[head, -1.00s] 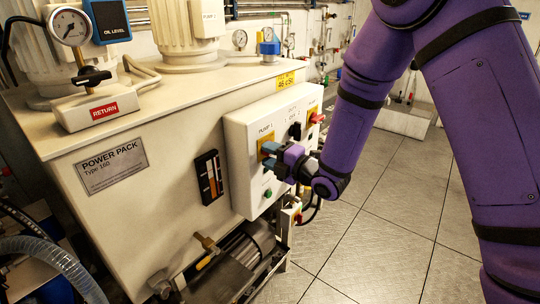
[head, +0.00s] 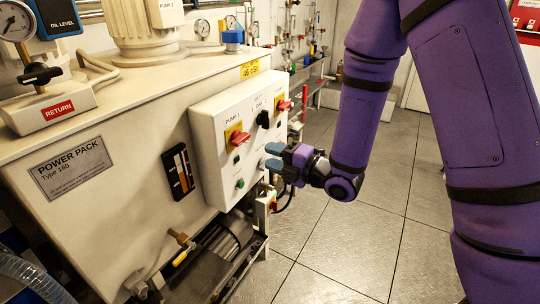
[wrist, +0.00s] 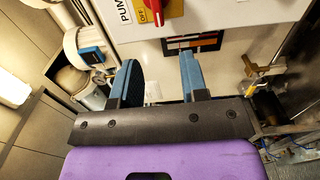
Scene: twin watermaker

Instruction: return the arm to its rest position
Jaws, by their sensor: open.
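My purple arm comes down from the top right in the head view. My gripper (head: 270,157) is in front of the lower right part of the white control box. In the wrist view its two blue fingers (wrist: 158,75) stand apart with nothing between them. The control box (head: 215,165) carries a red switch on a yellow plate (head: 238,138) under the PUMP 1 label, a black knob (head: 263,119) and a second red switch (head: 284,104). The PUMP 1 switch also shows in the wrist view (wrist: 155,10). Whether a fingertip touches the box cannot be told.
The cream power pack tank (head: 110,210) fills the left side. A motor (head: 222,245) and a yellow-handled valve (head: 182,250) sit low below it. Grey floor tiles (head: 340,245) are open to the right. Pipes and gauges line the back wall.

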